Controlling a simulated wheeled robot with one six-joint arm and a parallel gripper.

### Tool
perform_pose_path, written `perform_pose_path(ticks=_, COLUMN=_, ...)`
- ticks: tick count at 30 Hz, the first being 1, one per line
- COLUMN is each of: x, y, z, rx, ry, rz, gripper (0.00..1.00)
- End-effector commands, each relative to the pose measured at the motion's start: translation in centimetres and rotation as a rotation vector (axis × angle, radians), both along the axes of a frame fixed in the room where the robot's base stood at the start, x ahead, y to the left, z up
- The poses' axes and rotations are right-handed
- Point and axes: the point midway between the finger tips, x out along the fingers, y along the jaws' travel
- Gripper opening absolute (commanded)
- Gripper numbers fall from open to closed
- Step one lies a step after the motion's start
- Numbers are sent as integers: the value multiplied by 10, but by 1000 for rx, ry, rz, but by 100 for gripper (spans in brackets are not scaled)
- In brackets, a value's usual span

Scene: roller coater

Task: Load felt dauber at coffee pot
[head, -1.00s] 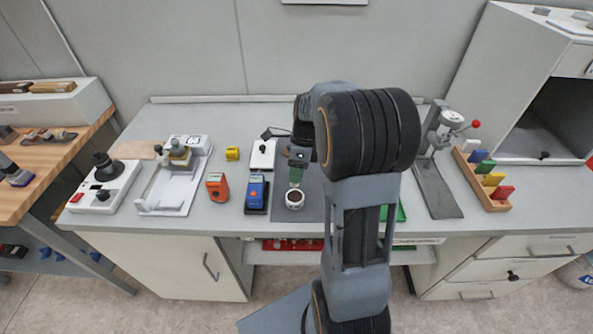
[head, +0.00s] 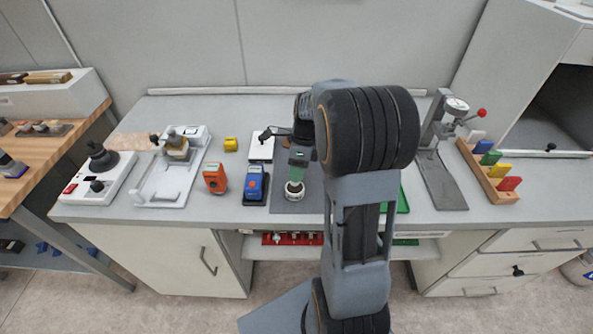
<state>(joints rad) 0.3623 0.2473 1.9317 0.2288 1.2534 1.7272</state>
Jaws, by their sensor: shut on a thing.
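My gripper (head: 299,161) is above the grey mat on the bench, just left of my arm's big dark joint. It is shut on the felt dauber (head: 296,175), a small green piece pointing down. The coffee pot (head: 294,194) is a small round white pot with dark brown contents, standing on the mat's front part. The dauber's lower end is at the pot's mouth and overlaps its far rim; I cannot tell whether it touches the contents. The fingertips are small and partly hidden.
A blue meter (head: 256,184) and an orange meter (head: 215,178) stand left of the pot, with a white scale (head: 262,147) behind. A lever press (head: 440,140) and a rack of coloured blocks (head: 489,172) are at right. My arm hides the bench middle.

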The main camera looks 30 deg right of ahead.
Motion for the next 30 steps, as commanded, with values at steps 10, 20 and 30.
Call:
perform_pose_path(ticks=10, x=0, y=0, z=-1, rx=0, ry=0, rz=0, gripper=2)
perform_pose_path(ticks=20, x=0, y=0, z=-5, rx=0, ry=0, rz=0, gripper=2)
perform_pose_path(ticks=30, x=0, y=0, z=-9, rx=1, ry=1, rz=0, gripper=2)
